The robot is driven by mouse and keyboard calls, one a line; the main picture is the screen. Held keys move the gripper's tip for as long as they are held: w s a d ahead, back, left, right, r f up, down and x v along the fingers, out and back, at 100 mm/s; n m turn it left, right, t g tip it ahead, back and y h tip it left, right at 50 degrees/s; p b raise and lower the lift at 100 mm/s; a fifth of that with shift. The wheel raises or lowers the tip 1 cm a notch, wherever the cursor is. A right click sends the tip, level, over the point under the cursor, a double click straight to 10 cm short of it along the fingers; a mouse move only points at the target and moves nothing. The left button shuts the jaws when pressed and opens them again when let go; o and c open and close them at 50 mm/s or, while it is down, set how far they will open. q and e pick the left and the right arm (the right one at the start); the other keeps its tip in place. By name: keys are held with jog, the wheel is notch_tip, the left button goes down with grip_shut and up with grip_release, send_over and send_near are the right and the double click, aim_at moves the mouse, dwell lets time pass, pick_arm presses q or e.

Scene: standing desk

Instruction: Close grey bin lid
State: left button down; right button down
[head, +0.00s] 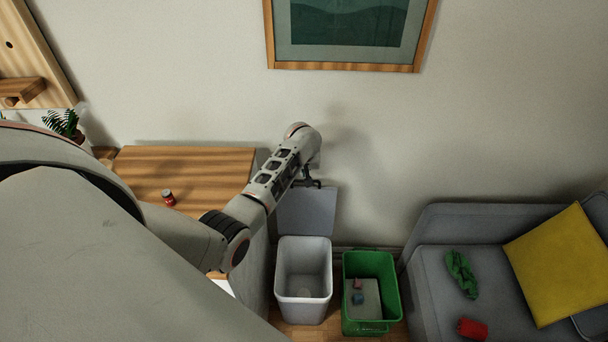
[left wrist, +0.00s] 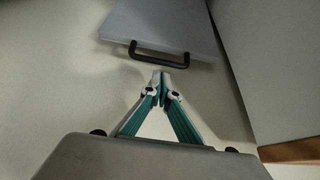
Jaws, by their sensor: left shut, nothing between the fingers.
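The grey bin (head: 303,283) stands on the floor beside the desk, with its inside open to view. Its grey lid (head: 306,212) is up, standing behind the bin near the wall. In the left wrist view the lid (left wrist: 165,22) has a black handle (left wrist: 158,54) along its edge. My left gripper (head: 314,183) is at the top edge of the lid in the head view. In the left wrist view its fingertips (left wrist: 160,78) are together and empty, just short of the handle. My right gripper is not in view.
A green bin (head: 391,299) with small items inside stands right of the grey bin. A grey sofa (head: 424,257) with a yellow cushion (head: 562,262) is at the right. The wooden desk (head: 190,165) at the left holds a small red can (head: 168,198).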

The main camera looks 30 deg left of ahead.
pick_arm(q)
jog(key=shift+x, duration=1.7)
